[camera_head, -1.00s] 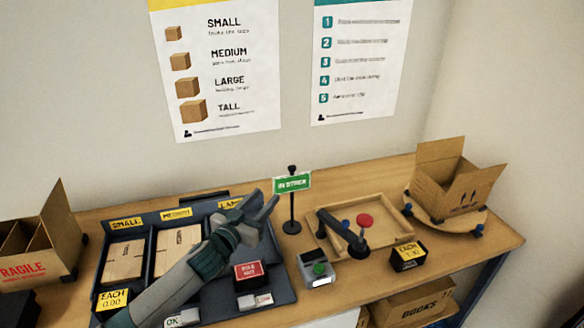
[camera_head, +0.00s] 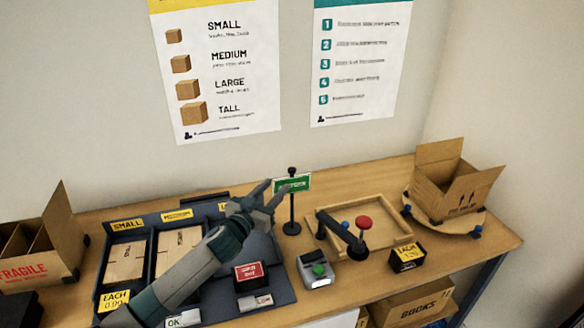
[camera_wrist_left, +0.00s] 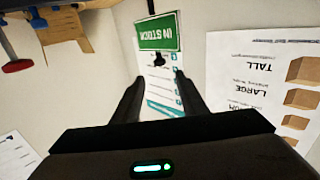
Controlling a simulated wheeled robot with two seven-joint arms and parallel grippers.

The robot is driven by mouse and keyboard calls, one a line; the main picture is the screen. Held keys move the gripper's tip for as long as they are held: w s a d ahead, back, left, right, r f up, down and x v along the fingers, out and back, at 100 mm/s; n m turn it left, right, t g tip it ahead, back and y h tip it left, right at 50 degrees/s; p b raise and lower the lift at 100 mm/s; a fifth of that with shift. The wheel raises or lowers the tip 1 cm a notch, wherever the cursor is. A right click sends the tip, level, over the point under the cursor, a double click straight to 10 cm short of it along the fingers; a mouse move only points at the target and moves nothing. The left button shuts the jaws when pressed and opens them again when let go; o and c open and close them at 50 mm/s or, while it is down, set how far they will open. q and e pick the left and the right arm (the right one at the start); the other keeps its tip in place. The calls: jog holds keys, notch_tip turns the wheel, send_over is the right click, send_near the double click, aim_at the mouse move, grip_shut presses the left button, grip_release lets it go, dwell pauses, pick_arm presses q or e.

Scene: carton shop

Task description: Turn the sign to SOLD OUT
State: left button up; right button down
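The sign (camera_head: 294,184) is a small green plate with white lettering on a black post with a round base, standing on the workbench. In the left wrist view the sign (camera_wrist_left: 158,33) reads IN STOCK. My left gripper (camera_head: 275,193) is open, with its fingers just left of the sign. In the left wrist view the open fingers of my left gripper (camera_wrist_left: 156,88) point toward the sign, with nothing between them. The sign appears beyond the fingertips, apart from them. My right gripper is not in view.
A compartment tray (camera_head: 281,291) with flat cartons lies left of the post. A FRAGILE box (camera_head: 42,250) stands at far left.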

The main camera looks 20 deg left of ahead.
aim_at(290, 171)
pick_arm(q)
jog(key=w, duration=0.4)
jog(key=w+d+p, duration=0.1)
jog(key=w, duration=0.2)
jog(key=w+d, duration=0.1)
jog(key=w, duration=0.3)
jog(key=shift+w+d+p, duration=0.15)
jog(key=shift+w+p, duration=0.15)
jog(key=shift+w, duration=0.05)
grip_shut()
